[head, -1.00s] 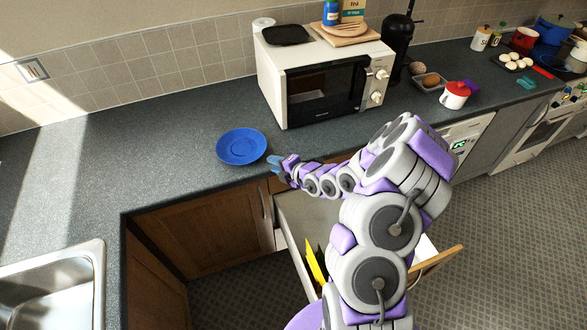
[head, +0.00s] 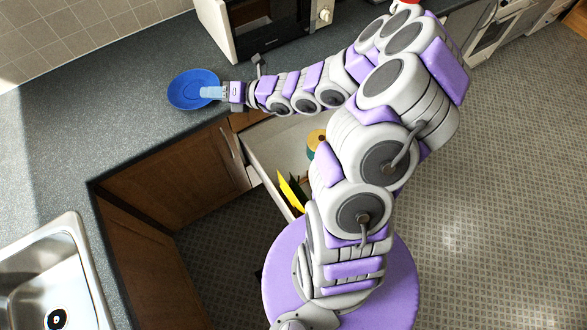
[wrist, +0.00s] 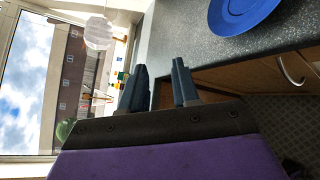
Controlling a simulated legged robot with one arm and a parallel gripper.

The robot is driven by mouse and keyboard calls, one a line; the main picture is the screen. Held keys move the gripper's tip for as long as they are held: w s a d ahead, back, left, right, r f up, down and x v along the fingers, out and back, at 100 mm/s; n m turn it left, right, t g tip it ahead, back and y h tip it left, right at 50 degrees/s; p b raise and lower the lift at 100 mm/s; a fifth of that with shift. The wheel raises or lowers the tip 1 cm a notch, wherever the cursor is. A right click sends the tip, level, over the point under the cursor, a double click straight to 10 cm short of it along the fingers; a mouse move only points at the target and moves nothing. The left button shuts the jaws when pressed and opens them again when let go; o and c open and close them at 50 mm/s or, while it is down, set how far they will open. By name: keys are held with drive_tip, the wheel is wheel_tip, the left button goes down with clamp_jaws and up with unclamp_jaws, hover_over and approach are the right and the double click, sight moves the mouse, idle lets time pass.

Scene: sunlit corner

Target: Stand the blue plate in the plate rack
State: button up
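The blue plate (head: 186,88) lies flat on the dark countertop near its front edge in the head view. My gripper (head: 208,92) is over the plate's right side in that view, with its pale blue fingers covering part of the plate. In the wrist view, the two dark fingers (wrist: 160,72) are apart with nothing between them. The plate (wrist: 238,12) shows there at the upper right, partly cut off, to the side of the fingers. I cannot make out a plate rack in either view.
A microwave (head: 265,38) stands on the counter (head: 85,120) right of the plate. A drawer (head: 262,150) stands open below my arm, with a yellow item (head: 291,190) in it. A sink (head: 50,270) is at the lower left. The counter left of the plate is clear.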

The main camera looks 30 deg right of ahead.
drive_tip(key=s+a+r+n+g+y, duration=0.3)
drive_tip(key=s+a+r+n+g, duration=0.2)
drive_tip(key=s+a+r+n, duration=0.55)
drive_tip(key=s+a+n+g+h, duration=0.1)
drive_tip(key=s+a+n+g, duration=0.45)
drive_tip(key=s+n, duration=0.65)
drive_tip(key=s+d+f+n+g+h, duration=0.25)
drive_tip(key=s+d+n+h, duration=0.2)
drive_tip(key=s+n, duration=0.35)
drive_tip(key=s+d+n+h+b, duration=0.1)
drive_tip(key=s+d+n+h, duration=0.2)
drive_tip(key=d, duration=0.3)
drive_tip(key=s+d+f+n+h+b, duration=0.1)
drive_tip(key=s+d+n+h, duration=0.3)
drive_tip(key=d, duration=0.3)
drive_tip(key=shift+n+h, duration=0.45)
drive_tip(key=shift+a, duration=0.1)
